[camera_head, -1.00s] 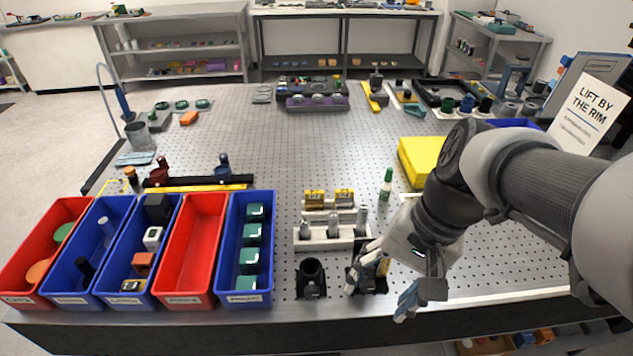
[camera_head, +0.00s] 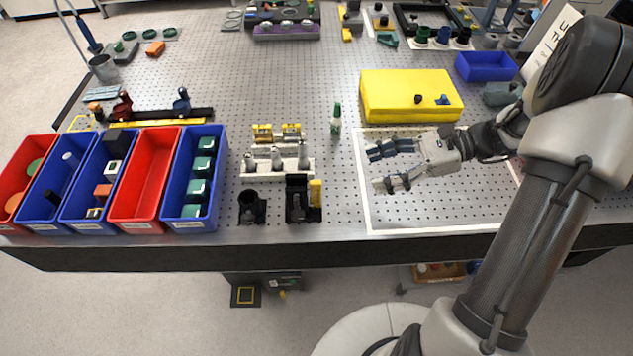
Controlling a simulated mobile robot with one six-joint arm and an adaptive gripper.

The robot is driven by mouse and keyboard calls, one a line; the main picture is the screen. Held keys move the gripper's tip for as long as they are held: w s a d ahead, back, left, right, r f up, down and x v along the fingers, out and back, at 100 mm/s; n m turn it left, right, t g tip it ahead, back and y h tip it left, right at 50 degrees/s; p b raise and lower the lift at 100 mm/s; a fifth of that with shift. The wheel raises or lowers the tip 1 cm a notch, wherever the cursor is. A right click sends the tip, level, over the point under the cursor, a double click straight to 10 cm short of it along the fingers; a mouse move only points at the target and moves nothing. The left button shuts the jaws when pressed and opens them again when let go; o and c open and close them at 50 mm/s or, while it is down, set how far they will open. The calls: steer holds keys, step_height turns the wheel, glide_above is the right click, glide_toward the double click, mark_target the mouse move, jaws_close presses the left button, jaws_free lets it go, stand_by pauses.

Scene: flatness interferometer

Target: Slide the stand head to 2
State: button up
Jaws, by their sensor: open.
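A small black stand (camera_head: 298,202) with a narrow upright yellow strip (camera_head: 315,193) on its right side is near the front edge of the bench. Any numbers on it are too small to read, so I cannot tell where its head sits. My gripper (camera_head: 377,167) is open and empty, with its fingers pointing left. It is to the right of the stand, apart from it, above the white-outlined area of the bench.
A black round holder (camera_head: 252,207) stands left of the stand. Behind are a white rack (camera_head: 278,168) and a green-white bottle (camera_head: 336,121). A yellow box (camera_head: 411,95) lies behind my gripper. Red and blue bins (camera_head: 145,180) fill the left front.

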mark_target(317, 185)
steer(key=b+x, duration=0.3)
steer(key=x, duration=1.2)
steer(key=shift+b, duration=0.3)
steer(key=shift+c, duration=0.2)
steer(key=shift+d, duration=0.1)
jaws_close()
